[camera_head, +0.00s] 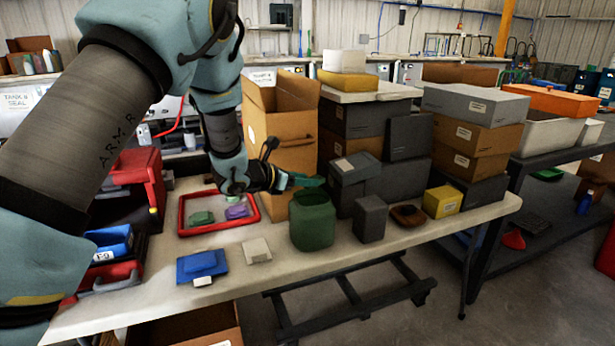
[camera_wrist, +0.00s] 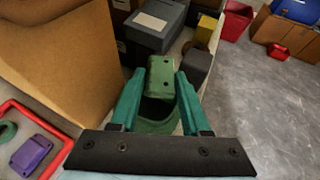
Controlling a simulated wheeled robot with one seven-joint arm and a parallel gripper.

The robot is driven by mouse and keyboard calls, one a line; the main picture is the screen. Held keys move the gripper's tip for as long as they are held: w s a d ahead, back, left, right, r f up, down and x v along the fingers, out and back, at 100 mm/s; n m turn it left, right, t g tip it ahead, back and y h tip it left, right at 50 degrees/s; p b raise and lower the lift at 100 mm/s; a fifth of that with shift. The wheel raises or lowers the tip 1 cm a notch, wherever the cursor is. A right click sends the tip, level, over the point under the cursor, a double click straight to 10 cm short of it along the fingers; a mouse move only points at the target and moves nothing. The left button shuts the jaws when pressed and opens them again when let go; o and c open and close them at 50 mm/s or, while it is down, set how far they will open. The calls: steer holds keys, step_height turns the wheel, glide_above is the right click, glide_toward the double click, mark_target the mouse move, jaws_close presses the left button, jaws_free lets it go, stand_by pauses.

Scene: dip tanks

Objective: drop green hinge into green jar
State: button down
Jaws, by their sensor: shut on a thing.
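The green hinge (camera_wrist: 161,77) is a small green plate with dark holes. It sits between the teal fingertips of my gripper (camera_wrist: 158,82) in the wrist view, and the jaws are shut on it. The green jar (camera_head: 312,228) stands upright on the table in the head view. My gripper (camera_head: 303,181) is just above the jar there, and the hinge is hard to tell from the teal fingers. In the wrist view the dark mouth of the jar (camera_wrist: 157,112) shows below and behind the hinge.
A red tray (camera_head: 183,232) with a green piece (camera_head: 202,217) and a purple piece (camera_head: 237,211) lies left of the jar. A tall cardboard box (camera_head: 285,135) stands close behind. A grey container (camera_head: 371,220) is right of the jar. Blue (camera_head: 202,266) and white pieces lie in front.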

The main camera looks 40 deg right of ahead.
steer(key=shift+f+b, duration=0.65)
steer(key=shift+f, duration=1.85)
steer(key=shift+c, duration=1.5)
jaws_free()
steer(key=b+v, duration=0.3)
steer(key=v, duration=0.7)
steer(key=shift+a+r, duration=0.25)
steer(key=shift+a, duration=0.1)
